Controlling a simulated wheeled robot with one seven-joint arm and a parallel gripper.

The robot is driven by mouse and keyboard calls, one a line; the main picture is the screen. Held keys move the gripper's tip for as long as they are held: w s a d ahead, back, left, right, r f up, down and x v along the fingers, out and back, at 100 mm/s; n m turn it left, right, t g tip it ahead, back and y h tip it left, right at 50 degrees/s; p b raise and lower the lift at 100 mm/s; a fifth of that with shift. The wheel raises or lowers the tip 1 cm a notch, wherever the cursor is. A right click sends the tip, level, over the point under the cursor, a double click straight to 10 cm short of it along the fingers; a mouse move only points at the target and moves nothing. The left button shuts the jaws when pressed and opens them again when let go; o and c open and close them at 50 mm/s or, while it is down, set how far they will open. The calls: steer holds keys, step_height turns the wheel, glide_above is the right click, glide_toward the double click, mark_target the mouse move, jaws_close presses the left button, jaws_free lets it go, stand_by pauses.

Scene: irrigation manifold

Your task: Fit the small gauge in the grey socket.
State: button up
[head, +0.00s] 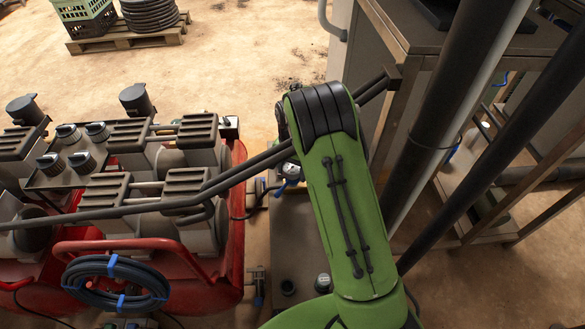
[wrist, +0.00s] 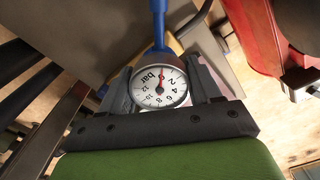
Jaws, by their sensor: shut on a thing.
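A small gauge (wrist: 160,86) with a white dial marked "bar" and a red needle sits between the fingers of my gripper (wrist: 163,82) in the wrist view. My gripper is shut on it. A blue part joins the gauge at its far side. In the head view my green arm hides most of the gripper, and a bit of white and blue (head: 290,171) shows at its left edge. I cannot clearly make out the grey socket. A small dark round fitting (head: 287,287) and a taller round fitting (head: 323,283) stand on the grey surface below.
Red machinery (head: 225,265) with grey ribbed blocks and a coiled blue-tied hose (head: 115,283) fills the left. A dark bar crosses in front of it. A metal-topped bench (head: 415,35) and dark posts stand at the right.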

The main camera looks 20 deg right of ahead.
steer(key=o, duration=1.1)
steer(key=shift+o, duration=0.9)
steer(key=shift+r, duration=0.15)
steer(key=shift+r+p, duration=3)
steer(key=shift+r, duration=0.45)
steer(key=shift+f, duration=0.1)
